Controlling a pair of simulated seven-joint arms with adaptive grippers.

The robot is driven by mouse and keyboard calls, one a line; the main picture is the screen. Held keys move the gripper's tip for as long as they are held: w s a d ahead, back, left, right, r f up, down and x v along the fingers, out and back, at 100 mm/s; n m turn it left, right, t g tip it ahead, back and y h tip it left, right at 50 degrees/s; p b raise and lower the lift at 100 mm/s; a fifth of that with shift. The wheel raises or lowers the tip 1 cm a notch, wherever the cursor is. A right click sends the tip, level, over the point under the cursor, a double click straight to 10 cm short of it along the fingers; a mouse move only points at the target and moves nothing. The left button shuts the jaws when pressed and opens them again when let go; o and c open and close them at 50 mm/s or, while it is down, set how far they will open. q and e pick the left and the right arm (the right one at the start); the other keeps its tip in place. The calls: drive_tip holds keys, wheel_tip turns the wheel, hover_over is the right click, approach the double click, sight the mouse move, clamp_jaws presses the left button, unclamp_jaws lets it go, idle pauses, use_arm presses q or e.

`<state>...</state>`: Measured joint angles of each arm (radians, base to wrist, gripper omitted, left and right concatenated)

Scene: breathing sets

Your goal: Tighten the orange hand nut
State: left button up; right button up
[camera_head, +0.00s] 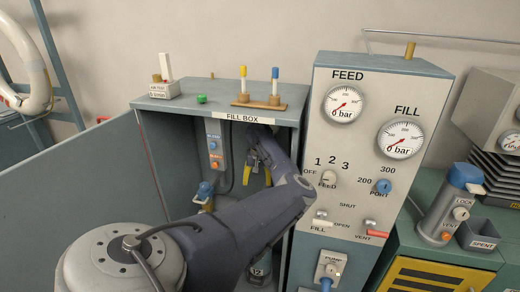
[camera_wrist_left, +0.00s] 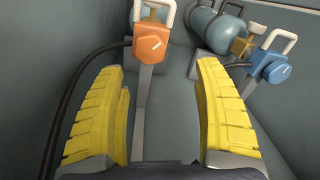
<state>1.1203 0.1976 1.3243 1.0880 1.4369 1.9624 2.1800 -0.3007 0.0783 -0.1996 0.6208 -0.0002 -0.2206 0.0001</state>
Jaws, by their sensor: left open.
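The orange hand nut (camera_wrist_left: 152,44) shows in the left wrist view near the top, on a fitting with a pale loop handle above it. My left gripper (camera_wrist_left: 160,78) is open, with its yellow fingers either side of the view. The nut lies ahead of the fingertips, roughly in line with the gap, and nothing is between the fingers. In the head view my left gripper (camera_head: 258,174) is inside the fill box (camera_head: 165,106), under its top. I cannot make out the nut there. My right gripper is not in view.
A blue knob (camera_wrist_left: 271,67) on a similar fitting and a grey-blue cylinder (camera_wrist_left: 215,28) are to the right in the wrist view. A black hose (camera_wrist_left: 72,90) curves at left. The gauge panel (camera_head: 349,150) stands right of the box; its door (camera_head: 80,190) is at left.

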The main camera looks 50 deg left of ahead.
use_arm(q)
drive_tip(key=m, duration=0.4)
drive_tip(key=shift+r+m, duration=0.15)
drive_tip(key=shift+m, duration=0.25)
drive_tip(key=m, duration=0.3)
drive_tip(key=shift+r+m, duration=0.2)
drive_tip(key=shift+m, duration=0.1)
drive_tip(key=f+m, duration=0.3)
drive_tip(key=m, duration=0.5)
drive_tip(key=f+m, duration=0.3)
drive_tip(key=m, duration=0.5)
drive_tip(key=w+d+f+m, duration=0.1)
drive_tip(key=f+m, duration=0.2)
drive_tip(key=m, duration=0.5)
drive_tip(key=shift+f+h, duration=0.3)
drive_tip(key=shift+f, duration=0.05)
